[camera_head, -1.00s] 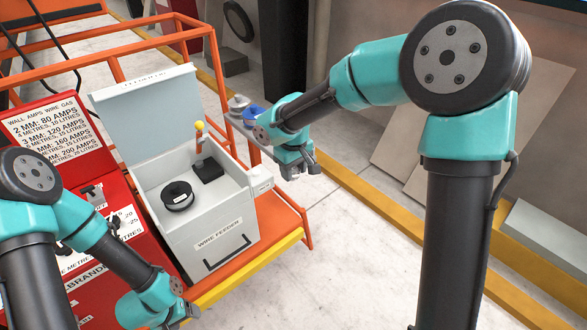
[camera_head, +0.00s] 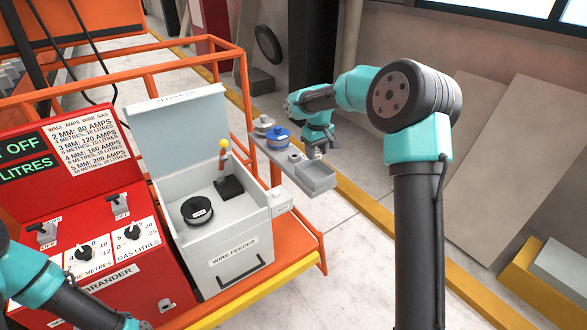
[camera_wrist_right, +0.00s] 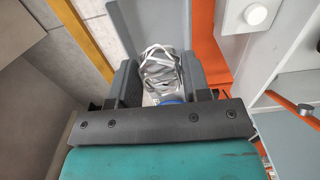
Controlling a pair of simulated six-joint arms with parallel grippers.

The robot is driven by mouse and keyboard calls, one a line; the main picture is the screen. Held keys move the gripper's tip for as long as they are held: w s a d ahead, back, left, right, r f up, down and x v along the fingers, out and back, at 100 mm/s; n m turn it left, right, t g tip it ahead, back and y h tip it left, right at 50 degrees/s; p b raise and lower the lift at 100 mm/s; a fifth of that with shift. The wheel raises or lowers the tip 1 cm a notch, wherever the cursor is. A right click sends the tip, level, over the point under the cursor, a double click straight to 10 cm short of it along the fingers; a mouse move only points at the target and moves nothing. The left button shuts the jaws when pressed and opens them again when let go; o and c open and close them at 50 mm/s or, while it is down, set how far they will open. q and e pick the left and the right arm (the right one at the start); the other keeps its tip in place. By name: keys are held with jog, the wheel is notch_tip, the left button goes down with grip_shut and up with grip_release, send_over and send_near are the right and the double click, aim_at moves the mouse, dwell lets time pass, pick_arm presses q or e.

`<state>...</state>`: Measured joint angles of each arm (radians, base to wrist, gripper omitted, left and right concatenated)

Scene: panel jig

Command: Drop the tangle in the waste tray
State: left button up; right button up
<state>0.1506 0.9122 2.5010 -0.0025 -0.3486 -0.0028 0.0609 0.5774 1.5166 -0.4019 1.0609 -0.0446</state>
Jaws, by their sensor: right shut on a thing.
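The tangle (camera_wrist_right: 160,70) is a loose bundle of pale, shiny wire loops in the right wrist view. My right gripper (camera_wrist_right: 158,84) is shut on it, with a dark finger on each side. The waste tray (camera_head: 318,183) is a shallow grey open box at the near end of the grey side shelf. Its visible floor looks empty. My left gripper is below the picture; only its arm shows.
A blue pot (camera_head: 276,137) and a pale dish (camera_head: 263,121) share the shelf with the tray. The wire feeder box (camera_head: 232,262) stands left of it with its lid raised and a black spool (camera_head: 197,210) inside. The orange rail (camera_head: 246,95) runs close behind the shelf.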

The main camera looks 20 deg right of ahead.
jog(key=shift+w+d, duration=0.45)
jog(key=shift+w, duration=0.05)
send_over(315, 178)
jog(key=shift+d+f, duration=0.1)
jog(key=shift+f, duration=2.4)
jog(key=shift+f, duration=0.1)
jog(key=shift+f, duration=2.35)
jog(key=shift+f, duration=0.2)
jog(key=o, duration=0.6)
